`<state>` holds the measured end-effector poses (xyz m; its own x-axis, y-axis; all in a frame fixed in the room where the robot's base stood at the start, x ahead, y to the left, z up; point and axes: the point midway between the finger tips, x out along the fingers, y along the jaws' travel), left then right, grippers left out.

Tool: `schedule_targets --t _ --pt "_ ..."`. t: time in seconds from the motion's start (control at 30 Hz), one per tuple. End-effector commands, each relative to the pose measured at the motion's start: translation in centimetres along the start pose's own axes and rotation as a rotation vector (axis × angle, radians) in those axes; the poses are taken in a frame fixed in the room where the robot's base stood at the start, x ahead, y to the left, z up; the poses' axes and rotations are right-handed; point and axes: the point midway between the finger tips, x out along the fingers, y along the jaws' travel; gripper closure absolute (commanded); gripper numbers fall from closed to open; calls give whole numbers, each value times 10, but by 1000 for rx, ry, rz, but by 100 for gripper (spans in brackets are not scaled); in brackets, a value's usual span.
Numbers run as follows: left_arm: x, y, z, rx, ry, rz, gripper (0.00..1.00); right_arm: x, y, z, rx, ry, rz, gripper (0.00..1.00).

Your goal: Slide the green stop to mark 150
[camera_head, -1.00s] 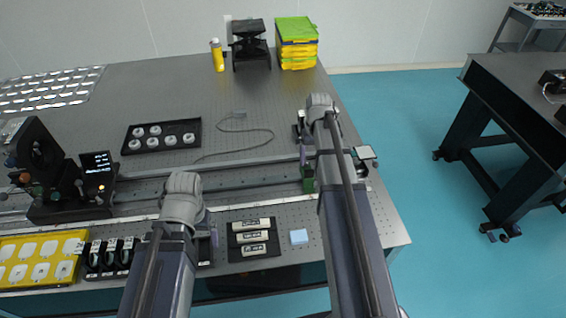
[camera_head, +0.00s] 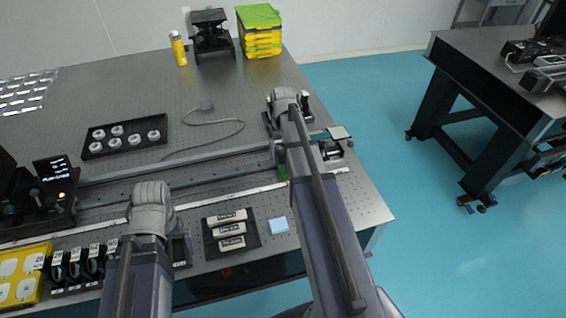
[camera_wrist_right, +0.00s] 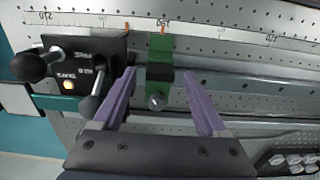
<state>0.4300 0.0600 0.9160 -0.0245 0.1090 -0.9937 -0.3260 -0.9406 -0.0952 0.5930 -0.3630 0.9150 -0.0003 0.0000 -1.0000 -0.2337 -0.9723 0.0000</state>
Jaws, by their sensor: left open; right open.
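The green stop (camera_wrist_right: 159,75) sits on the rail by the scale strip (camera_wrist_right: 215,32) in the right wrist view. It has a dark knob. My right gripper (camera_wrist_right: 163,82) is open, its purple fingers on either side of the stop, with gaps visible. Upside-down scale numbers show; the one beside the stop looks like 150, but is hard to read. In the head view the stop (camera_head: 282,166) is partly hidden behind my right arm. My left gripper (camera_head: 187,243) is open near the table's front edge, mostly hidden by its wrist.
A black carriage (camera_wrist_right: 85,65) with knobs and an orange light stands close left of the stop in the wrist view. In the head view, a black tray (camera_head: 126,135) with white rings, a cable, a holder of labelled blocks (camera_head: 232,246) and a blue pad (camera_head: 279,226) lie around the rail.

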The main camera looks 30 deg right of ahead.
Motion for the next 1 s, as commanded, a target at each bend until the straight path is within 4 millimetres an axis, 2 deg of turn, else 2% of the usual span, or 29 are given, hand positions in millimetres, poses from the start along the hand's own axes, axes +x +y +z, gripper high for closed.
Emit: schedule_targets --t 0.03,0.13,0.47,1.0 --pt "12 1 -1 0 0 0 2 12 0 0 0 0 0 25" --pt "18 2 -1 0 0 0 2 18 0 0 0 0 0 25" --pt "19 2 -1 0 0 0 2 19 0 0 0 0 0 25" --pt "19 2 -1 0 0 0 2 19 0 0 0 0 0 84"
